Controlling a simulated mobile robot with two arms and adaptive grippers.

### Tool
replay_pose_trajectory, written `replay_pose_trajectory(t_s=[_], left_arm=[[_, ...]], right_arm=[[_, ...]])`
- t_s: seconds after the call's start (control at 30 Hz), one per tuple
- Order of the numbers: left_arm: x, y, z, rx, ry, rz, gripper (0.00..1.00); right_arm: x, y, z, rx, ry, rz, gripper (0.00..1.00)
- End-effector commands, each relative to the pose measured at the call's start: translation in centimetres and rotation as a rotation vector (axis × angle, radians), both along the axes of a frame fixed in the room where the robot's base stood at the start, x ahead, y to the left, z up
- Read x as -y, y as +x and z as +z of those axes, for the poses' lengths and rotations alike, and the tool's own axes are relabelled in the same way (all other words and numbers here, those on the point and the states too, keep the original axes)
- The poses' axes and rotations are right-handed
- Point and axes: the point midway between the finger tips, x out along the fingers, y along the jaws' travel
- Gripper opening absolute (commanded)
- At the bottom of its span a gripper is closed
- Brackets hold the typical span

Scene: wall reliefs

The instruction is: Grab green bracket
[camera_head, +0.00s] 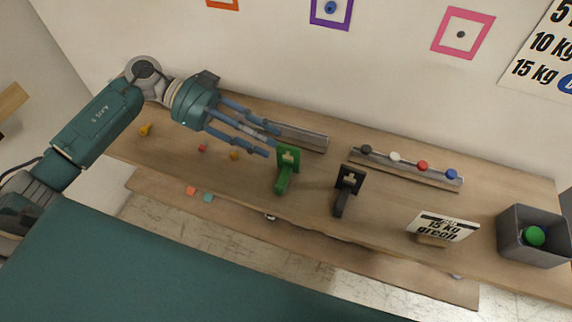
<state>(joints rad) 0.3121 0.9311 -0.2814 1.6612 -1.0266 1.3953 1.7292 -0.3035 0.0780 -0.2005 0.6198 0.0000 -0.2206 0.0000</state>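The green bracket (283,180) stands on the wooden shelf, left of a similar black bracket (342,199). It has an upright plate with a pale mark and an arm reaching toward the front edge. My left gripper (272,141) comes in from the left with its blue fingers spread apart and nothing between them. Its fingertips are just up and left of the green bracket's plate in the picture; I cannot tell whether they touch it. My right gripper is not in view.
A grey rail (300,137) lies behind the green bracket. A rack (405,171) with several coloured knobs is to its right. A "15 kg green" sign (443,227) and a grey bin (525,252) holding a green ball (533,236) stand at the right. Small orange and red pieces lie at left.

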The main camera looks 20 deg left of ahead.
Motion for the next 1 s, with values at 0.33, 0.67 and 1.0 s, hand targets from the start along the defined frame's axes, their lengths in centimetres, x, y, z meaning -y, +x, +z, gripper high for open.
replay_pose_trajectory(t_s=[0.33,0.67,1.0], left_arm=[[3.8,0.0,-1.0,-0.002,-0.005,0.000,0.34],[5.4,0.1,-2.3,0.000,0.001,0.002,0.34],[5.4,0.1,-2.3,0.001,0.001,0.002,0.00]], right_arm=[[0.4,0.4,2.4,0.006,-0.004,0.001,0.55],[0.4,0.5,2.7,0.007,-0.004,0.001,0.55],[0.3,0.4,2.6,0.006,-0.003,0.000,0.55]])
